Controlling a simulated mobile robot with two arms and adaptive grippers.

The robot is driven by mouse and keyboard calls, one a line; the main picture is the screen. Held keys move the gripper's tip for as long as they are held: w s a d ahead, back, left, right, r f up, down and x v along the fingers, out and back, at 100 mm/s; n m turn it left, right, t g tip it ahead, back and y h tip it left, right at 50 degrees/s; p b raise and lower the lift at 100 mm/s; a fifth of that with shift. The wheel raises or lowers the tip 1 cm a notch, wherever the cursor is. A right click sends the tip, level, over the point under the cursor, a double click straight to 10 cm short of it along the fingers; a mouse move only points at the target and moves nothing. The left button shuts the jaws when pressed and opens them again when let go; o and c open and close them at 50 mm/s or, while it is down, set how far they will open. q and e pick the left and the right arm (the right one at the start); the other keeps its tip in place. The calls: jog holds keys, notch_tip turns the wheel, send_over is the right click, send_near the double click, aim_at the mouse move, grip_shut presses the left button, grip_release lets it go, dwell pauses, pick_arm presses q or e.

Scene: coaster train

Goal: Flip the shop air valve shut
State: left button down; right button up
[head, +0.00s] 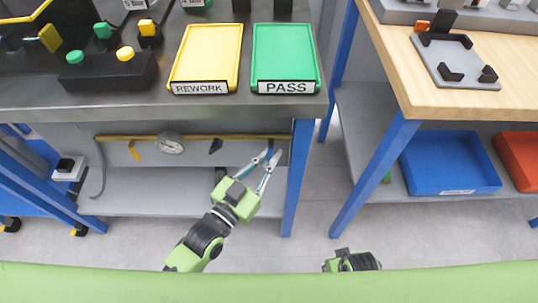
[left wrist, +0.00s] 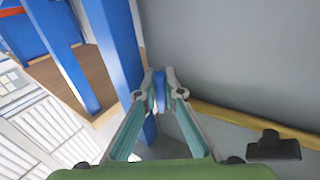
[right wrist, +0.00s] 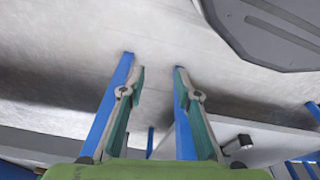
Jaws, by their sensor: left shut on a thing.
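A yellow pipe (head: 190,137) runs level under the near edge of the grey bench and carries a round gauge (head: 170,143). A small blue handle (left wrist: 159,91), which looks like the valve lever, sits between my left fingertips in the left wrist view. My left gripper (head: 270,157) is at the right end of the pipe in the head view, closed on this handle. The fingers hide much of the handle in the head view, and its exact angle is hard to tell. My right gripper (right wrist: 158,75) has its fingers apart with nothing between them.
A black fitting (head: 215,146) and a yellow tag-like part (head: 134,150) hang on the pipe. A blue bench leg (head: 297,175) stands just right of my left gripper. A lower shelf (head: 160,205) lies below. A blue bin (head: 450,162) sits under the wooden table.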

pick_arm(q)
jog(key=shift+d+n+t, duration=0.2)
jog(key=shift+n+t, duration=0.1)
jog(key=shift+n, duration=0.1)
pick_arm(e)
jog(key=shift+w+a+r, duration=0.1)
jog(key=shift+r, duration=0.4)
pick_arm(q)
jog(key=c, duration=2.4)
grip_release()
pick_arm(e)
jog(key=shift+s+f, duration=0.15)
jog(key=shift+s, duration=0.05)
pick_arm(q)
jog(key=shift+s+a, duration=0.1)
jog(key=v, duration=1.1)
jog(key=shift+s+a, duration=0.25)
jog(key=shift+s, duration=0.05)
pick_arm(e)
jog(key=shift+w, duration=0.2)
